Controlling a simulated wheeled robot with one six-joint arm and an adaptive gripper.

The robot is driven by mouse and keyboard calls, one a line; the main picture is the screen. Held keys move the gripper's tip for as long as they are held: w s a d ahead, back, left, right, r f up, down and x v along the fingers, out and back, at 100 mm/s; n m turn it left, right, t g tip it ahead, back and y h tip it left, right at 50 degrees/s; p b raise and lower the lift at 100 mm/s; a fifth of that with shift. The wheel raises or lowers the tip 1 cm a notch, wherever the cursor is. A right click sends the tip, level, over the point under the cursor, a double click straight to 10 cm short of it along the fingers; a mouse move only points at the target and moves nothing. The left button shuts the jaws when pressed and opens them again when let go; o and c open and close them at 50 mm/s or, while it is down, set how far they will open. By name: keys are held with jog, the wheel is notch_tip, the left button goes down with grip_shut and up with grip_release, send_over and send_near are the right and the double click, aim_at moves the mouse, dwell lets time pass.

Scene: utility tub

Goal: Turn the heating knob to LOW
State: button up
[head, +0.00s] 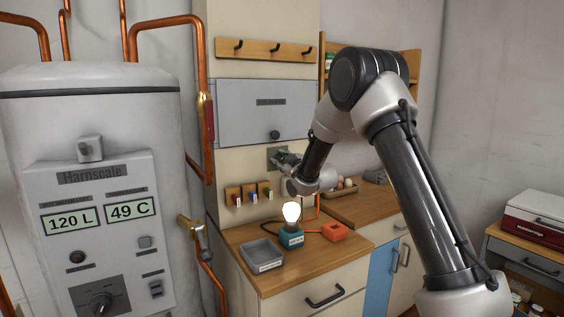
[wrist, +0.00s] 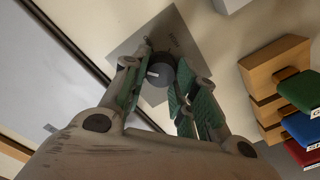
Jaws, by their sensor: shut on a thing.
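A dark round knob (wrist: 160,72) with a short white mark sits on a square grey plate (wrist: 193,42) on the cream wall. My gripper (wrist: 164,80) has its two green-padded fingers on either side of this knob and is shut on it. The mark points to the left in the wrist view. In the head view my gripper (head: 284,158) is at the plate (head: 271,153) and hides the knob. Another dark knob (head: 101,302) is on the tank's panel; its labels are unreadable.
A grey cabinet door (head: 255,112) is above the plate. A rack with coloured tags (head: 248,192) is below left. On the counter stand a grey tray (head: 262,256), a lit bulb on a teal base (head: 291,239) and an orange block (head: 334,232).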

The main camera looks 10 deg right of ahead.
dwell(0.3)
jog(key=o, duration=1)
jog(key=v, duration=1.2)
